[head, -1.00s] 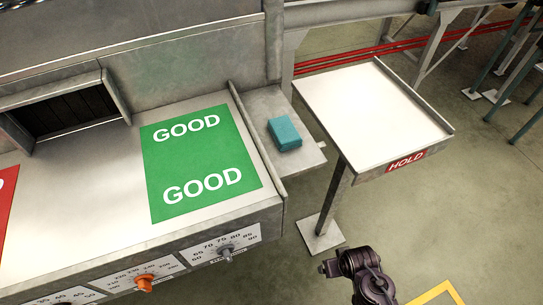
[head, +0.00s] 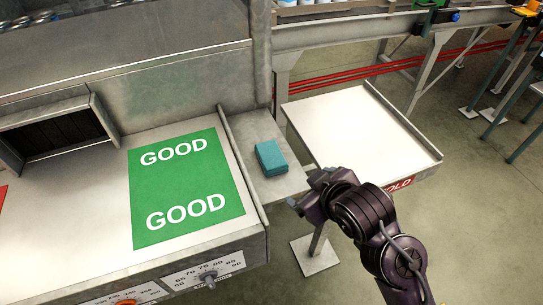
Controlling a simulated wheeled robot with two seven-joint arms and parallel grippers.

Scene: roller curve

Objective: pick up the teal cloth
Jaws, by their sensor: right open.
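The teal cloth (head: 271,159) is a small folded block lying on a narrow grey side shelf (head: 283,185), between the bench with the green GOOD mat and the white HOLD table. My right gripper (head: 306,194) is at the shelf's front right corner, to the right of and nearer than the cloth. It is open and apart from the cloth. My wrist hides most of its fingers. My left gripper is out of view.
The green GOOD mat (head: 186,187) lies on the bench left of a raised metal edge (head: 240,165). The white HOLD table (head: 355,125) stands right of the shelf, with raised rims. Knobs (head: 208,281) line the bench front.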

